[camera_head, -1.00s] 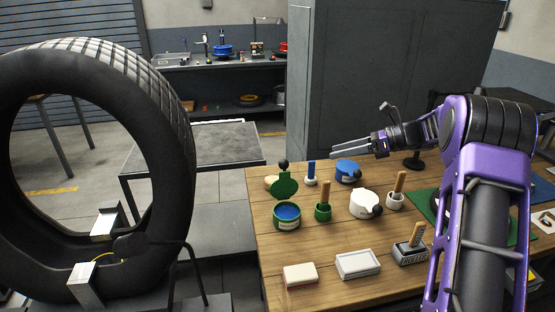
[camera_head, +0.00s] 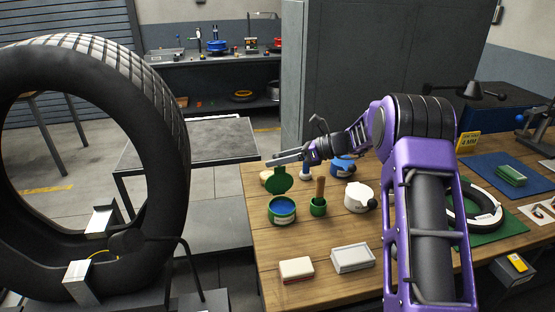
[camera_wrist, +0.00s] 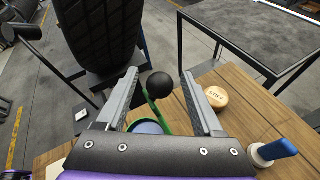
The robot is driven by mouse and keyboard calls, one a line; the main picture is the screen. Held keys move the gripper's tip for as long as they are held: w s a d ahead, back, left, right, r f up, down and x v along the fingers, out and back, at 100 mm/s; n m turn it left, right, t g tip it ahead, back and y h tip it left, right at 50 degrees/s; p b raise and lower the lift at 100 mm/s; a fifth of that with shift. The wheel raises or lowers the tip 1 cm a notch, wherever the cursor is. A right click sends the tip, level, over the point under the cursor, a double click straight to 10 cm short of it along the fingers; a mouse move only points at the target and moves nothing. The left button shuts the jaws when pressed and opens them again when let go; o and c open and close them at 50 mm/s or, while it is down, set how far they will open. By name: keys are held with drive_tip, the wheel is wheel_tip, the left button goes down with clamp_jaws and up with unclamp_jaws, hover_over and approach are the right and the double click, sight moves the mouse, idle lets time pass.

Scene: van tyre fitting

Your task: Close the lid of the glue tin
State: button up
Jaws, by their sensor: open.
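The open green glue tin (camera_head: 281,210) stands on the wooden table with blue contents. Its green lid (camera_head: 280,180) stands raised at the tin's back edge. My gripper (camera_head: 274,160) is open, over the top of the lid in the head view. In the wrist view the lid's black ball knob (camera_wrist: 160,85) shows between my two open fingers, with gaps on both sides. The green lid (camera_wrist: 154,115) appears edge-on below the knob, and the blue contents (camera_wrist: 147,127) are partly hidden by my gripper body. The knob is hard to make out in the head view.
A round wooden piece (camera_wrist: 216,97) lies beside my right finger. A large tyre (camera_head: 165,110) stands left; a white block (camera_head: 296,270) and tray (camera_head: 352,258) lie in front.

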drive_tip(key=shift+a+f, duration=0.1)
drive_tip(key=shift+a, duration=0.1)
clamp_jaws()
idle(0.3)
idle(1.1)
